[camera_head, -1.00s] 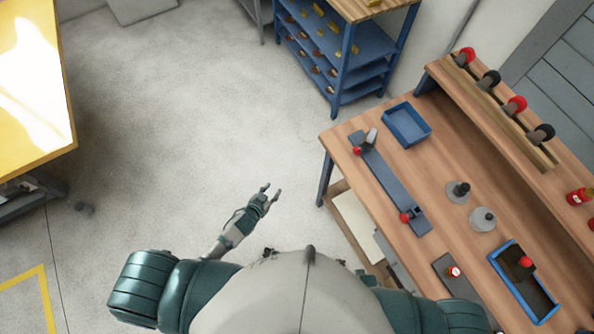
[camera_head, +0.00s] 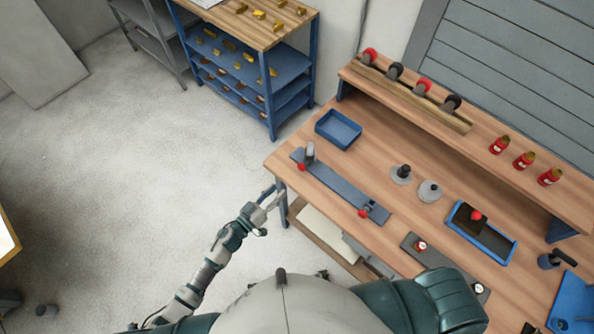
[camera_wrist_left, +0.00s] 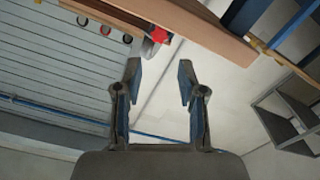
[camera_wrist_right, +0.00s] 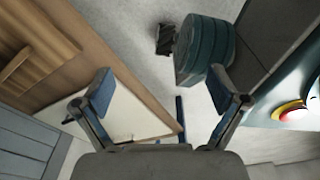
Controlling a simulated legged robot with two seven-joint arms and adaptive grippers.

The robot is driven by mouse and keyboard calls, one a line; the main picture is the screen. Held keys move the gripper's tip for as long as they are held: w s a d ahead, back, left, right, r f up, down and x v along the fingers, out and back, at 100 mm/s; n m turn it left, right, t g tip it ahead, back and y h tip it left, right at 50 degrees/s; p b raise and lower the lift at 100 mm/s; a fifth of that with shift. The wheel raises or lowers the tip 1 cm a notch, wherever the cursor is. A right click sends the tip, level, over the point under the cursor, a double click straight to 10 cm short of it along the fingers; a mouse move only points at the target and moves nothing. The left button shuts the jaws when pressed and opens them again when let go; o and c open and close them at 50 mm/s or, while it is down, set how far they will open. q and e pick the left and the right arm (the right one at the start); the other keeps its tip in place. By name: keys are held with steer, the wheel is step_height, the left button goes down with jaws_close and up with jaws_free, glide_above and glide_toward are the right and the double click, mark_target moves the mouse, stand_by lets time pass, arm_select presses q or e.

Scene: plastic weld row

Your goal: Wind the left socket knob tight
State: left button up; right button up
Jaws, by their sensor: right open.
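A long blue-grey plate (camera_head: 335,187) lies near the front left edge of the wooden bench. At its left end a grey cylindrical piece (camera_head: 310,151) stands with a red knob (camera_head: 301,167) in front of it. At its right end is a second red knob (camera_head: 363,213) by a dark block. The left wrist view shows a red knob (camera_wrist_left: 159,36) at the bench edge, beyond the fingers. My left gripper (camera_head: 274,196) is open and empty, just off the bench's left corner, apart from the knobs. My right gripper (camera_wrist_right: 159,78) is open and empty, below the bench's edge.
The bench (camera_head: 290,158) also holds a blue tray (camera_head: 338,129), two round grey discs, and a blue-rimmed bin (camera_head: 480,235). A raised shelf (camera_head: 480,135) carries knobs and red bottles. A blue rack (camera_head: 243,70) stands behind.

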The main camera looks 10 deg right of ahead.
mark_target(300, 169)
arm_select(q)
steer(key=b+x, duration=0.1)
steer(key=x, duration=0.9)
steer(key=shift+w+d, duration=0.4)
steer(key=shift+d, duration=0.1)
arm_select(e)
steer(key=w, duration=0.2)
steer(key=w+r, duration=0.1)
steer(key=shift+w+a, duration=0.1)
steer(key=shift+a, duration=0.2)
arm_select(q)
jaws_close()
